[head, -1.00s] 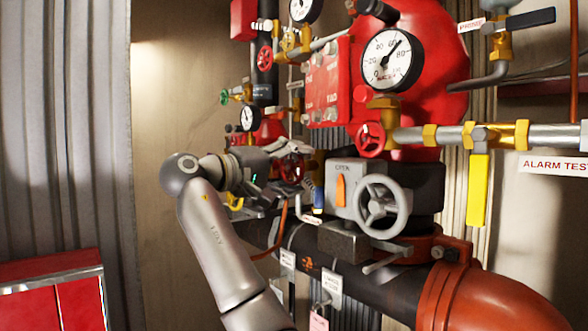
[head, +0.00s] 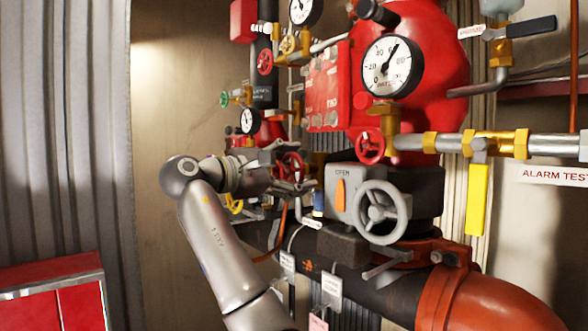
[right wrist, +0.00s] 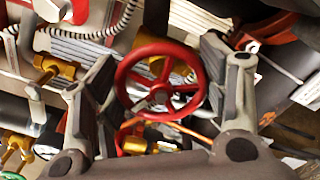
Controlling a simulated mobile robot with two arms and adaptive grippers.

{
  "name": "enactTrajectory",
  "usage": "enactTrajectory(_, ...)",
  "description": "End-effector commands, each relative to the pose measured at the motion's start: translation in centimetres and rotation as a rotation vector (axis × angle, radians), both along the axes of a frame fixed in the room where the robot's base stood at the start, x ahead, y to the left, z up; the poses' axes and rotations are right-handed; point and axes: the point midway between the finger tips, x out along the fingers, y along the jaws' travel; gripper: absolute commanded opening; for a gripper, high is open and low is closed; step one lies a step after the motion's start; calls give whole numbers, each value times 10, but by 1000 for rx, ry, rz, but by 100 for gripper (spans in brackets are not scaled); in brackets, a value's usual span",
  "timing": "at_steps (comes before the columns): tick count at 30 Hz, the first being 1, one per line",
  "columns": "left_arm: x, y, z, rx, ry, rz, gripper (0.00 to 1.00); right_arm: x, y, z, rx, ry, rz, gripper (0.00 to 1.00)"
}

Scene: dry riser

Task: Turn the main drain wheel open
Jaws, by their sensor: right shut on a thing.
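A red handwheel (head: 291,167) with a round rim and spokes sits low on the riser pipework, left of the grey valve box. It fills the middle of the right wrist view (right wrist: 122,84). My right gripper (head: 287,170) reaches it from the left, with one finger above and one below the wheel in the head view. In the right wrist view the two finger pads of the gripper (right wrist: 158,88) stand on either side of the rim, shut on the wheel. No label naming this wheel is readable. My left gripper is not in view.
A grey handwheel (head: 382,212) on a grey box with an orange pointer stands close to the right. A black pipe (head: 345,277) runs below. A red cabinet (head: 52,290) stands lower left.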

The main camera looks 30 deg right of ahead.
Motion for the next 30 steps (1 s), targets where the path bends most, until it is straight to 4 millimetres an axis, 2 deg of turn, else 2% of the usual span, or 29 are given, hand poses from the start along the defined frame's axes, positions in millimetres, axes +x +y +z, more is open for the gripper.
enactTrajectory(18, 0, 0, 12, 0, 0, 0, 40, 2, 1, 3, -47, 553, 1, 43)
enactTrajectory(30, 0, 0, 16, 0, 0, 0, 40, 3, 1, 1, -59, 746, 0, 43)
